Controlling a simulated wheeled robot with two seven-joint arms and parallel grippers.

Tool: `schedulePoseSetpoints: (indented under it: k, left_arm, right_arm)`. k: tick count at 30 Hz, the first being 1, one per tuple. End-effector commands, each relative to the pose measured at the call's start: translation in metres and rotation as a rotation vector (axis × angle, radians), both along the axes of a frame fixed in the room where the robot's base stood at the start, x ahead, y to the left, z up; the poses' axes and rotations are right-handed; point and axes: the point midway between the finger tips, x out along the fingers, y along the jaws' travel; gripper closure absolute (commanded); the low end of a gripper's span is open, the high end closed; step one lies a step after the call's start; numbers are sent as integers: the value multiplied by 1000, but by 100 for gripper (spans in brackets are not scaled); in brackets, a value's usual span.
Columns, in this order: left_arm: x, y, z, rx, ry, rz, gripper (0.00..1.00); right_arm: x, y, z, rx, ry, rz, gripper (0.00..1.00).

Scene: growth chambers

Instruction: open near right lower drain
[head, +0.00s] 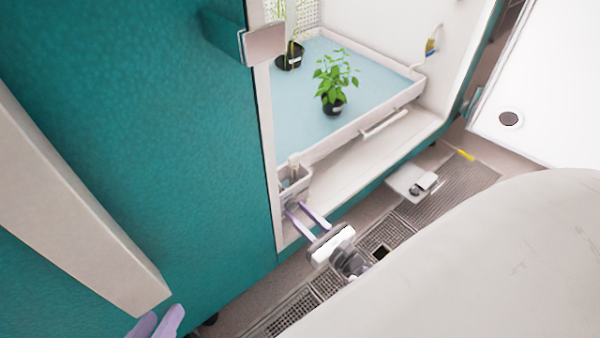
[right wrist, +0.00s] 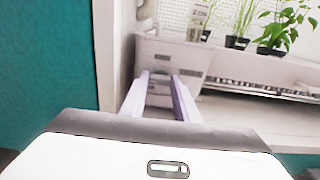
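A small pale grey box (head: 296,184) sits at the near corner of the chamber's lower tray, with an upright stub on it; I take it as the drain fitting. In the right wrist view the box (right wrist: 172,58) shows a light handle-like part (right wrist: 160,84) low on its front. My right gripper (head: 303,208) points at the box with its lilac fingers apart. In the right wrist view the fingers (right wrist: 161,80) frame the handle-like part; whether they touch it I cannot tell. My left gripper (head: 158,322) is partly cut off at the bottom left, its fingers close together.
The blue-floored tray (head: 376,127) holds potted plants (head: 334,102). The teal chamber wall (head: 170,120) stands left of the opening. A grated floor channel (head: 440,195) runs below the chamber, with a pale box (head: 410,184) over it. A white slab (head: 550,90) is at the right.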

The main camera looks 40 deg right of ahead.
Motion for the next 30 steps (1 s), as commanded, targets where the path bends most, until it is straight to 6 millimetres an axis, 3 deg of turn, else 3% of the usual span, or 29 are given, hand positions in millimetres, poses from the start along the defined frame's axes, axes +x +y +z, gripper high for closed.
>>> schedulePoseSetpoints:
  k: [14,30]
  left_arm:
    - [0,0,0,0,-1,0,69]
    - [0,0,1,0,-1,-1,69]
  right_arm:
    - [0,0,0,118,8,1,95]
    - [0,-1,0,600,47,1,95]
